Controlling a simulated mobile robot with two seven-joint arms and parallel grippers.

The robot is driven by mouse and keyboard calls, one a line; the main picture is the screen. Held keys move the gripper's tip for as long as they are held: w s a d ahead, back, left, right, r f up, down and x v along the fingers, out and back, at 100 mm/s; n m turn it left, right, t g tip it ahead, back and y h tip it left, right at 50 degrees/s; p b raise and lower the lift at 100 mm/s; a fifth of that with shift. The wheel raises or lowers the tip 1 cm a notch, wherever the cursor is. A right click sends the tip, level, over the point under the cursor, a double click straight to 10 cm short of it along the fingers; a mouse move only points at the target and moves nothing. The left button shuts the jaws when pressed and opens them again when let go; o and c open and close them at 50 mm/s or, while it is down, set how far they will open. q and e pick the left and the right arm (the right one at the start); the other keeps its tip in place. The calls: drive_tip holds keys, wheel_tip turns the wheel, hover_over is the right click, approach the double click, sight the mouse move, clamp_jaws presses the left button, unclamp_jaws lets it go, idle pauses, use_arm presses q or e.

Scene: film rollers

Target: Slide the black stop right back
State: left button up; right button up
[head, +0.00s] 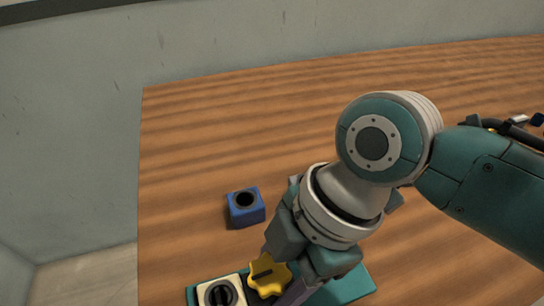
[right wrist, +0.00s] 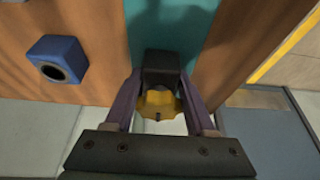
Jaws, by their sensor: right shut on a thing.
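The black stop (right wrist: 162,67) is a dark block on the teal base (right wrist: 165,22), which also shows in the head view (head: 355,284). In the right wrist view the stop sits between the fingertips of my right gripper (right wrist: 161,78), which is shut on it. A yellow lobed knob (right wrist: 158,104) is just below the stop in that view, between the fingers. The knob also shows in the head view (head: 268,279) beside my right gripper (head: 280,270). There the stop is hidden behind my gripper. My left gripper is not in view.
A cream block (head: 207,293) with a round dark fitting is left of the knob. A blue block (head: 245,209) with a dark round hole stands apart on the wooden table (head: 190,150). Small items lie at the far right. The table's left and back are clear.

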clamp_jaws()
drive_tip(key=w+d, duration=0.1)
drive_tip(key=d, duration=0.2)
drive_tip(key=w+d, duration=0.1)
drive_tip(key=d, duration=0.2)
drive_tip(key=w+d, duration=0.1)
drive_tip(key=d, duration=0.2)
drive_tip(key=shift+a, duration=0.1)
drive_tip(key=shift+o, duration=2.4)
unclamp_jaws()
drive_tip(key=o, duration=0.3)
drive_tip(key=shift+o, duration=0.3)
